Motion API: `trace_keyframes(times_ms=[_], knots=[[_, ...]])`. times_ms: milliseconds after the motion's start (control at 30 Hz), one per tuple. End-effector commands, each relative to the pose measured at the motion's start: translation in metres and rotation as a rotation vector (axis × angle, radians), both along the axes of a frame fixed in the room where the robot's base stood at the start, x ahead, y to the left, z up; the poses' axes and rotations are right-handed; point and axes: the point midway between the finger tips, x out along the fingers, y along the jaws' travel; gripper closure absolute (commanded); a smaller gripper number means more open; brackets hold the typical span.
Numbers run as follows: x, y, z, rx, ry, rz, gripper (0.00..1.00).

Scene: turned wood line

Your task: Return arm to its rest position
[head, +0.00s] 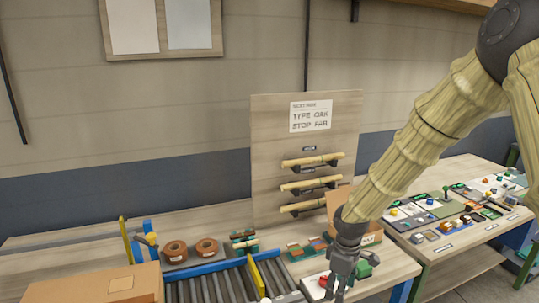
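My arm (425,135) comes in from the upper right in the head view and slopes down to the left. My gripper (335,293) points down at the bottom of the view, over the right part of the near bench. Red and green small items (364,268) lie beside and behind it. The fingertips are small and close to the frame's lower edge, so whether they are apart or hold something cannot be told.
An upright board (268,150) bears a sign (311,116) and several turned wood pieces (310,160). A roller conveyor (215,287) and a cardboard box (95,288) are at the lower left. A second table (455,240) with small parts stands right. An open carton (340,200) is behind my wrist.

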Motion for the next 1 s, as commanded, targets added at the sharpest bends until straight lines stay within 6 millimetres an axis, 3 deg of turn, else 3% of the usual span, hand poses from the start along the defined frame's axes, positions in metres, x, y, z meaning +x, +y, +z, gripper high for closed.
trace_keyframes(times_ms=[67, 567, 767, 1000], knots=[[-0.001, 0.000, -0.001, 0.001, 0.001, -0.001, 0.42], [-0.050, 0.013, -0.097, 0.077, 0.034, -0.153, 0.42], [-0.095, 0.020, -0.163, 0.114, 0.059, -0.278, 0.42], [-0.174, 0.020, -0.250, 0.136, 0.078, -0.501, 0.42]])
